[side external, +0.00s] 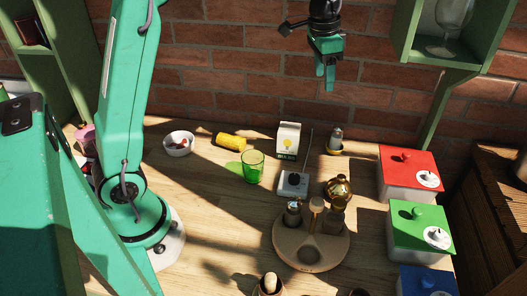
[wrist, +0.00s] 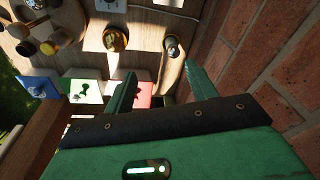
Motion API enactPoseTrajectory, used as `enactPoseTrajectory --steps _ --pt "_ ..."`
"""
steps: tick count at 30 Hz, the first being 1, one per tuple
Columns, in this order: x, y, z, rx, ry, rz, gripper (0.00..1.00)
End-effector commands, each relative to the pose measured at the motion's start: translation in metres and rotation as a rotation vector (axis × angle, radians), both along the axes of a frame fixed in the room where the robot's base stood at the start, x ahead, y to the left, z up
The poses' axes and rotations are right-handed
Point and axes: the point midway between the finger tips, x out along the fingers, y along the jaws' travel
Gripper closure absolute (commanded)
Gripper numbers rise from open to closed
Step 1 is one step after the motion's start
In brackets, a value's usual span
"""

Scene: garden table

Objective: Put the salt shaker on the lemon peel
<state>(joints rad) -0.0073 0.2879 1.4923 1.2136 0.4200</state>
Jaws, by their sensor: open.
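A small shaker (side external: 336,134) with a grey top, apparently the salt shaker, stands near the brick wall. Yellow shows around its foot (side external: 334,150); I cannot tell whether this is the lemon peel under it or part of the shaker. It also shows in the wrist view (wrist: 172,44), beyond the fingertips. My gripper (side external: 328,84) hangs high in front of the wall, well above the table. In the wrist view its two fingers (wrist: 161,68) are apart with nothing between them. No separate lemon peel can be made out.
A round wooden tray (side external: 311,262) holds bottles and another metal-topped shaker (side external: 293,212). Red (side external: 406,165) and green (side external: 418,222) lidded boxes line the right.

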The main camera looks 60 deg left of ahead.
Motion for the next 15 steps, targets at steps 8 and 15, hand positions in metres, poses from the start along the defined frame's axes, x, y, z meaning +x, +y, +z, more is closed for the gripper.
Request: enactPoseTrajectory --steps 8,15 --pt "-0.061 -0.001 0.027 -0.017 -0.078 0.087 0.44" --pt "-0.115 -0.002 0.035 -0.036 -0.142 0.162 0.44"
